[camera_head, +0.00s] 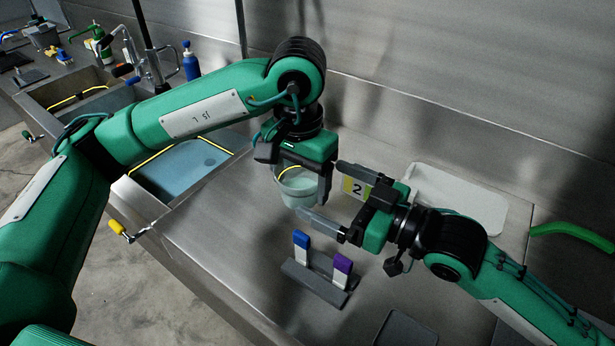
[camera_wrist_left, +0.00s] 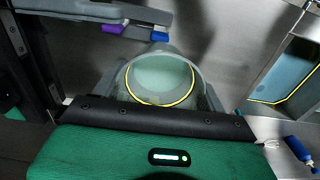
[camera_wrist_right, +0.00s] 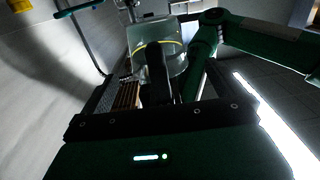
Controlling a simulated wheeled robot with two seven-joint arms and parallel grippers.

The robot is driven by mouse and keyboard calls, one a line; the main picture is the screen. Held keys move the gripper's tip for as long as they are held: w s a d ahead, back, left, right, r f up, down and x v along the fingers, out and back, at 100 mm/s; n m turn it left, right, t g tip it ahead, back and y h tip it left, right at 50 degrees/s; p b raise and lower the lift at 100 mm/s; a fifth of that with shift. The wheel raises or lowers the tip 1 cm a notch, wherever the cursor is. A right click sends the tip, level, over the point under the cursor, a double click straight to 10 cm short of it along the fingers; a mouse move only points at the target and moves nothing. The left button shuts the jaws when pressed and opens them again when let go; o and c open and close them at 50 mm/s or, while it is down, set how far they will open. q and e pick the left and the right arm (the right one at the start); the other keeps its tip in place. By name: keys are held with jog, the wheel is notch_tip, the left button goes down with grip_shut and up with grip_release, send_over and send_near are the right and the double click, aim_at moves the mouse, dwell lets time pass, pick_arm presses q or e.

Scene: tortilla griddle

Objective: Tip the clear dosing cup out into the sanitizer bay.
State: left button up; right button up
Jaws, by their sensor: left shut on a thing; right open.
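The clear dosing cup (camera_head: 298,188) is upright over the steel counter, with a yellow line inside and pale greenish contents. My left gripper (camera_wrist_left: 160,90) is shut on the cup, its fingers on either side, and the cup's round mouth shows in the left wrist view. My right gripper (camera_head: 326,197) is open beside the cup, on its right. The cup (camera_wrist_right: 157,50) also shows ahead of the right gripper in the right wrist view; I cannot tell whether they touch. A sink bay with blue liquid and a yellow line (camera_head: 188,168), seemingly the sanitizer bay, lies left of the cup, partly behind my left arm.
A grey holder (camera_head: 314,283) with blue-topped and purple-topped strips stands in front of the cup. A yellow "2" card (camera_head: 355,188) is behind my right gripper. A white board (camera_head: 458,198) lies at the right. A blue bottle (camera_head: 191,65) stands behind the sinks.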

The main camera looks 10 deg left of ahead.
aim_at(306, 179)
jog(key=shift+x, duration=2.75)
jog(key=c, duration=1.1)
pick_arm(q)
jog(key=o, duration=1.1)
